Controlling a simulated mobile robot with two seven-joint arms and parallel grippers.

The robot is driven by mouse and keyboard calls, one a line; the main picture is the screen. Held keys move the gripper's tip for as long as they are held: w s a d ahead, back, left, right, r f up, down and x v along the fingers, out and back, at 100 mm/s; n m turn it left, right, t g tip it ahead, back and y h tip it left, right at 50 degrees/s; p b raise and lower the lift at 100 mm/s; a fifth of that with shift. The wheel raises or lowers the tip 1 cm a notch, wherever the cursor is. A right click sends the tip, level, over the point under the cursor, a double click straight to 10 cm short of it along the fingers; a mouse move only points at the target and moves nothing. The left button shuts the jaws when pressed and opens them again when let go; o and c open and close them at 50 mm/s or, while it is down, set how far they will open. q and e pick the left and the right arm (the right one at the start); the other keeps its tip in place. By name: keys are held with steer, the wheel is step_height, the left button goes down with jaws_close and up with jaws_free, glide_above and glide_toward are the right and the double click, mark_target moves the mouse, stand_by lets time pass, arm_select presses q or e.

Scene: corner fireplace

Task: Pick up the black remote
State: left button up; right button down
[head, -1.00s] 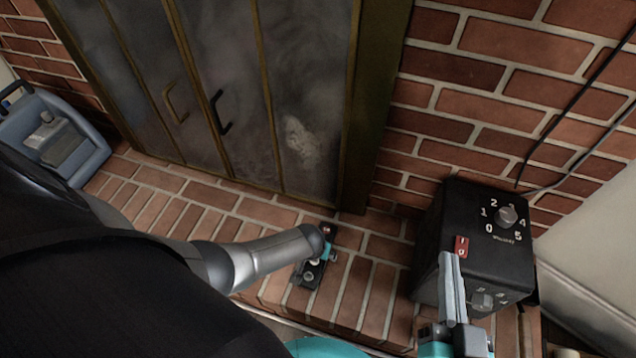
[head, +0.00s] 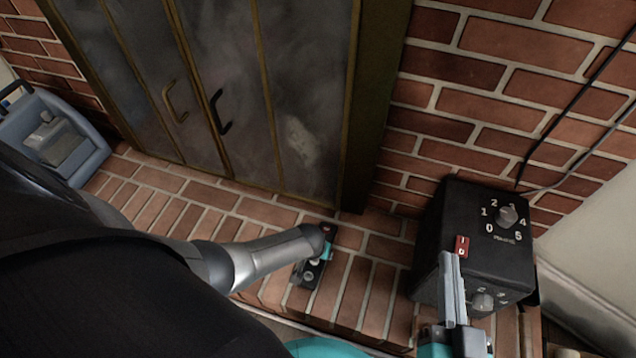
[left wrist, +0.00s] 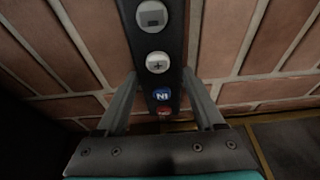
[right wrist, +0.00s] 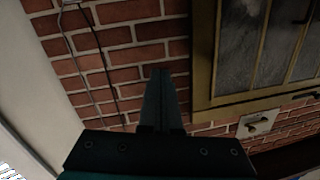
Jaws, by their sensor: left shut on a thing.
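The black remote (head: 309,276) lies along the brick hearth in the head view, just past the end of my left arm. The left wrist view shows its dark body (left wrist: 158,45) with grey, white, blue and red buttons. My left gripper (left wrist: 160,88) has one finger on each side of the remote and is shut on it. In the head view my left forearm and wrist hide most of that gripper. My right gripper (head: 452,262) is shut and empty, in front of the black box at the right. Its fingers also show together in the right wrist view (right wrist: 164,80).
A black box with a numbered dial (head: 470,240) stands on the hearth at the right against the brick wall (head: 480,110). Glass fireplace doors (head: 290,90) with handles rise behind the hearth. A blue container (head: 85,150) sits at the far left. Cables hang at the upper right.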

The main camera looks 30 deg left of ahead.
arm_select(q)
steer(key=c, duration=0.4)
steer(key=shift+r, duration=0.15)
